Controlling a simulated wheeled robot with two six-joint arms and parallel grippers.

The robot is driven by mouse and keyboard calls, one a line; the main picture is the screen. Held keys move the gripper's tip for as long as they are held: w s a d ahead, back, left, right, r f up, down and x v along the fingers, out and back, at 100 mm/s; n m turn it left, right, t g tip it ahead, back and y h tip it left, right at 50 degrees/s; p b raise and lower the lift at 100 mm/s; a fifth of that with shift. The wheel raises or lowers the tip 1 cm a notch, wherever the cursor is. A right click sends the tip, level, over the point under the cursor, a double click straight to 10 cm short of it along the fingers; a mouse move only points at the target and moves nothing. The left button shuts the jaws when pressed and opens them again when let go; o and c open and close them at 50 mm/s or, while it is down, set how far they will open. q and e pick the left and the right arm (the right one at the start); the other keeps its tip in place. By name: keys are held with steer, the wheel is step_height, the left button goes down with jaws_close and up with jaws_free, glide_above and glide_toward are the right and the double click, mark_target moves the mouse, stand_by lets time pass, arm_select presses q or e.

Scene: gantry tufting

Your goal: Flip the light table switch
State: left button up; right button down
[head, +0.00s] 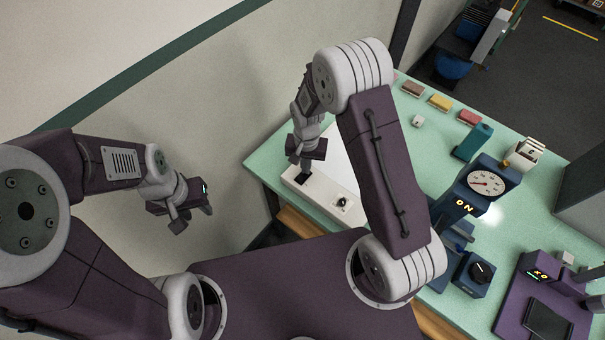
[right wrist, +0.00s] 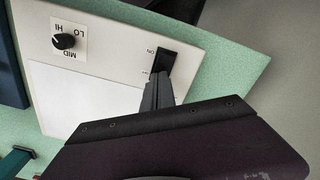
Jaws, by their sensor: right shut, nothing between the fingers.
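The light table (head: 322,196) is a white slab with a pale panel, at the left end of the green bench; my right arm hides part of it. Its black rocker switch (right wrist: 163,62) shows in the right wrist view, with "ON" printed by its far end. My right gripper (right wrist: 154,93) is shut and empty, its fingertips at the near end of the switch. I cannot tell whether they touch it. In the head view my right gripper (head: 304,171) is over the switch corner. My left gripper (head: 193,214) is empty, its fingers apart, off the bench.
A black knob (right wrist: 64,41) marked LO, MID and HI sits on the light table near the switch. A dial gauge (head: 486,183), a purple device (head: 515,300) and several coloured blocks stand farther right on the green bench (head: 262,166). Its left edge is near the switch.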

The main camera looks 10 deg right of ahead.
step_height(320, 180, up, 7)
steer(key=p, duration=0.6)
stand_by(0.4)
steer(key=s+d+n+t+b, duration=0.1)
steer(key=s+d+n+b, duration=0.3)
steer(key=s+b, duration=0.6)
steer(key=s+d, duration=0.1)
steer(key=s, duration=0.2)
steer(key=shift+d+r, duration=0.35)
steer(key=shift+d, duration=0.05)
steer(key=shift+s, duration=0.15)
